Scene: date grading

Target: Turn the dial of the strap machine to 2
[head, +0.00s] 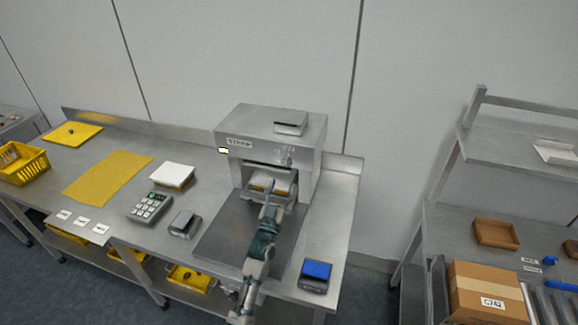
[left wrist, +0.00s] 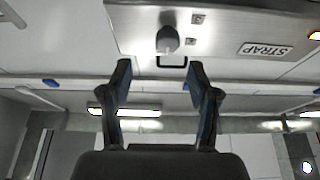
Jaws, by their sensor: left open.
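The strap machine (head: 240,165) is a grey metal box with a STRAP label (head: 240,143), standing at the right part of the steel bench. In the left wrist view its front panel (left wrist: 218,30) appears upside down, with the STRAP label at right. The dial (left wrist: 167,40) is a grey rounded knob on that panel; which number it points to cannot be read. My left gripper (left wrist: 160,72) is open and empty, its two fingertips apart on either side below the dial in the picture, not touching it. In the head view my left arm reaches up to the machine's front. My right gripper is not in view.
On the bench lie a calculator-like keypad (head: 149,208), a small grey device (head: 185,224), a white-topped scale (head: 172,175), a yellow mat (head: 108,178) and a yellow basket (head: 24,166). A blue-topped device (head: 315,276) sits at right. A shelf rack with a carton (head: 487,292) stands further right.

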